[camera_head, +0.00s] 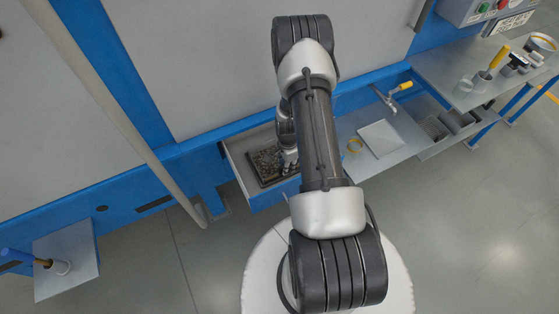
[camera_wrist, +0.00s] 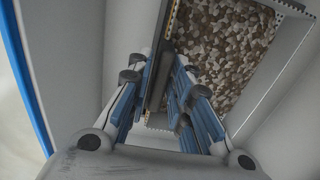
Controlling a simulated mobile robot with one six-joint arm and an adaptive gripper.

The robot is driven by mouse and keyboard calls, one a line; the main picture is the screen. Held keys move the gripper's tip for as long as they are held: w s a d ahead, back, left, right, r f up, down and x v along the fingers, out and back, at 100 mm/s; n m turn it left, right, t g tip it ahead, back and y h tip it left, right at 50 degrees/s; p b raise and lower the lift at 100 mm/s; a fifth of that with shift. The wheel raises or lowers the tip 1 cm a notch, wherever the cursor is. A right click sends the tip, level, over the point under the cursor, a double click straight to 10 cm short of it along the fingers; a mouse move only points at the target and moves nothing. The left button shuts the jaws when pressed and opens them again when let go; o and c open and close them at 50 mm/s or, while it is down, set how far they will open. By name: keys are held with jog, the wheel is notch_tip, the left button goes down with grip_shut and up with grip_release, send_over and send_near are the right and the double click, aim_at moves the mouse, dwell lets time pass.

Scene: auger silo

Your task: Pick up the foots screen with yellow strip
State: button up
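A dark-framed screen (camera_head: 270,167), filled with brown and pale grains, sits in an open pale drawer (camera_head: 238,169) on the blue machine front. In the wrist view this screen (camera_wrist: 228,50) fills the upper right, with a dark side wall and a narrow patterned edging. Whether the pads press on the wall is unclear. In the head view my gripper (camera_head: 289,160) is at the screen's right side, partly hidden by my arm.
A slanted pipe (camera_head: 120,120) crosses the left. Pale drawer walls (camera_wrist: 85,65) stand close around my gripper.

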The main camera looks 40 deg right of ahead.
grip_shut()
dwell(0.7)
